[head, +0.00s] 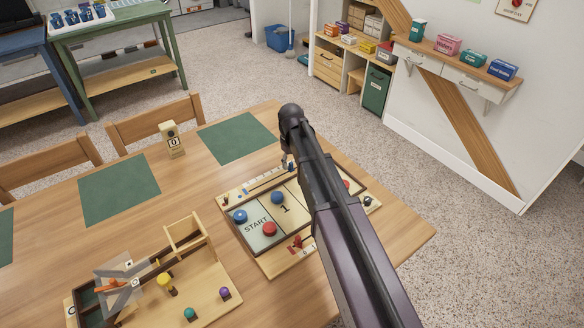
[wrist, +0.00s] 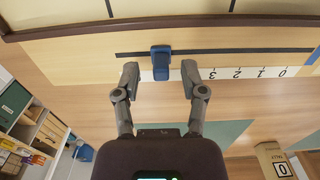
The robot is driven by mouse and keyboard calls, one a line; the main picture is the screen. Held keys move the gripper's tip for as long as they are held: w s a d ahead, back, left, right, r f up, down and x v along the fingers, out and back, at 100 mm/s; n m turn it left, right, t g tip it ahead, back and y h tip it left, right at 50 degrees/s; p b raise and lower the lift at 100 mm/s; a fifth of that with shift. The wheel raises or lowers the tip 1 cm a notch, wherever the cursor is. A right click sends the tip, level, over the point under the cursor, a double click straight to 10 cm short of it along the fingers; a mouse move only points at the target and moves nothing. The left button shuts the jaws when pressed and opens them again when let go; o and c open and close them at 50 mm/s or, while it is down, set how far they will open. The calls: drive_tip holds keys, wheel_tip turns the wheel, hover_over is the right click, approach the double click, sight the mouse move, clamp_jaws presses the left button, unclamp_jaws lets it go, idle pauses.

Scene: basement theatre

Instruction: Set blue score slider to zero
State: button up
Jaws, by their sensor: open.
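The blue score slider (wrist: 160,62) sits on a dark slot in the wooden board edge (wrist: 90,48). A white number strip (wrist: 250,72) runs beside the slot, with 0 at the right end and 3 nearest the slider. The slider stands left of the 3 in the wrist view; the number beside it is hidden. My gripper (wrist: 161,70) is open, with one finger on each side of the slider and a visible gap on both sides. In the head view my gripper (head: 287,162) is at the board's far edge, partly hidden by my arm.
The game board (head: 246,245) carries blue and red pucks and a red slider (head: 297,241) on its near edge. A tally block (head: 173,140) showing 0 stands behind it. A wooden toy with coloured pegs (head: 195,285) lies at left. Green mats (head: 237,137) leave bare table between.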

drive_tip(key=shift+f, duration=0.35)
